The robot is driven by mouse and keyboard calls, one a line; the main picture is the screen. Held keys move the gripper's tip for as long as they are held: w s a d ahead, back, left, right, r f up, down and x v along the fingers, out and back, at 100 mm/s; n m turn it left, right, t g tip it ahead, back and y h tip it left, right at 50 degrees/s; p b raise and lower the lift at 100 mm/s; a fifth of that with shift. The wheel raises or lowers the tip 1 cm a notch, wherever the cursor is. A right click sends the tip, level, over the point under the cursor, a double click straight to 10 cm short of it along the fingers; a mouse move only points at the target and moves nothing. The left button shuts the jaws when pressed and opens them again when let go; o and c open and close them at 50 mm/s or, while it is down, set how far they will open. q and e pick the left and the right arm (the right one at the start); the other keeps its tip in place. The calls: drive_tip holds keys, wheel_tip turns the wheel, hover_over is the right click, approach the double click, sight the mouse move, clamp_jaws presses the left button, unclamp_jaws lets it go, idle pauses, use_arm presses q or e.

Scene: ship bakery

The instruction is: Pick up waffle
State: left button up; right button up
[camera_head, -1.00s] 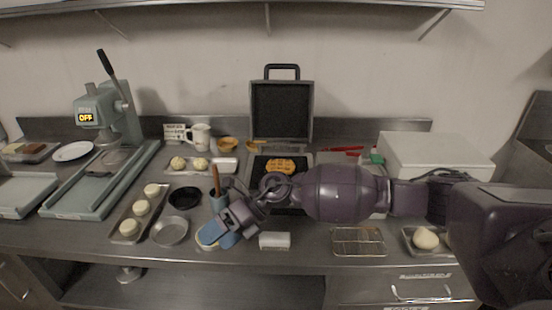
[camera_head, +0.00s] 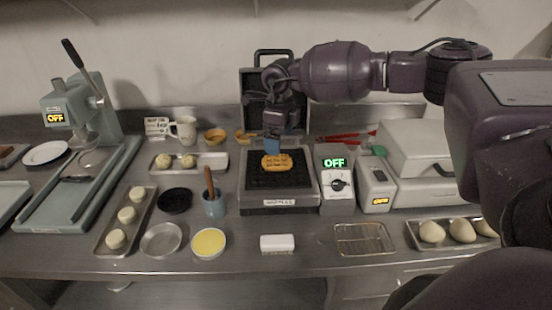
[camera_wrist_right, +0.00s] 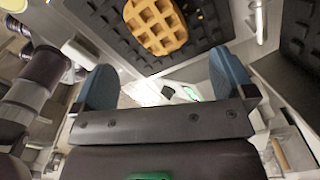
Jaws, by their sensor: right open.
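A golden waffle (camera_head: 277,161) lies on the dark lower plate of the open waffle iron (camera_head: 249,197). Its upper lid (camera_head: 247,88) stands upright behind, partly hidden by my right arm. My right gripper (camera_head: 272,143) points down just behind and above the waffle. In the right wrist view, the waffle (camera_wrist_right: 157,25) shows at the top, beyond the two blue fingers (camera_wrist_right: 166,88), which are apart with nothing between them. I cannot tell from the head view how high the fingers are above the plate. My left gripper is not in view.
A control box (camera_head: 336,190) reading OFF stands right of the iron. A blue cup with a brush (camera_head: 213,205), a yellow-filled bowl (camera_head: 208,243) and a white block (camera_head: 277,243) are nearer. A wire rack (camera_head: 362,239) and a dough tray (camera_head: 411,232) lie at the front right.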

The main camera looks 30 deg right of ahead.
sight(277, 160)
drive_tip(key=shift+w+a+f, duration=0.1)
drive_tip(key=shift+a+f, duration=0.05)
drive_tip(key=shift+f, duration=1.65)
drive_tip(key=shift+w+a+f, duration=0.1)
drive_tip(key=shift+f, duration=1.7)
drive_tip(key=shift+c, duration=0.3)
drive_tip(key=c, duration=0.9)
drive_tip(key=shift+r, duration=0.1)
